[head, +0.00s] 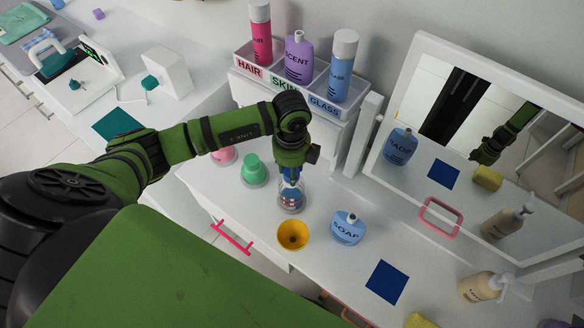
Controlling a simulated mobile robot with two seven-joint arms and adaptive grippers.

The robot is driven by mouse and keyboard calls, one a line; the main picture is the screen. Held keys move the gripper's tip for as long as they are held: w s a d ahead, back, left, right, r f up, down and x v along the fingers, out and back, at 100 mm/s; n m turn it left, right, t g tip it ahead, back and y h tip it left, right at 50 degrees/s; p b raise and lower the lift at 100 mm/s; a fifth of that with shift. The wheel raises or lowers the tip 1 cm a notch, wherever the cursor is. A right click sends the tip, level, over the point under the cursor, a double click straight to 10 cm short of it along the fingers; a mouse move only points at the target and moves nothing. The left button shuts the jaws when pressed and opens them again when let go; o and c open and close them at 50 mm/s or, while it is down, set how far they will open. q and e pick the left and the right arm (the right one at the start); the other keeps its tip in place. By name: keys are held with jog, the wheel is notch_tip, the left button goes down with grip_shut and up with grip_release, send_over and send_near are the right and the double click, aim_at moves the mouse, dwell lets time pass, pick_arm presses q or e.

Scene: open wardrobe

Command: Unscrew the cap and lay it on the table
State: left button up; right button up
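My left gripper (291,177) points down over a small clear bottle (291,200) on the white table (330,275). Its fingers are at the bottle's top, where some blue shows. The cap cannot be made out clearly there, and the view is too small to tell whether the fingers are closed on it. The bottle stands upright with its base on the table. My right gripper is not in view.
A yellow funnel (293,235) and a blue soap bottle (347,228) stand close in front and to the right. Green (254,170) and pink (224,155) items sit to the left. A dark blue square (386,282) lies at right. A mirror (470,160) and labelled bottle rack (290,92) stand behind.

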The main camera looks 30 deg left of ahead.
pick_arm(q)
jog(key=n+p, duration=0.1)
jog(key=n, duration=0.3)
jog(key=shift+r+p, duration=0.1)
jog(key=shift+p, duration=0.2)
grip_shut()
jog(key=n+p, duration=0.1)
jog(key=n, duration=0.2)
jog(key=shift+p, duration=0.35)
jog(key=n, duration=0.3)
jog(key=shift+n, duration=0.3)
jog(key=n, duration=0.3)
jog(key=shift+n, duration=0.4)
jog(key=o, duration=0.6)
grip_release()
grip_shut()
jog(key=shift+d+n, duration=0.15)
jog(key=shift+n, duration=1.35)
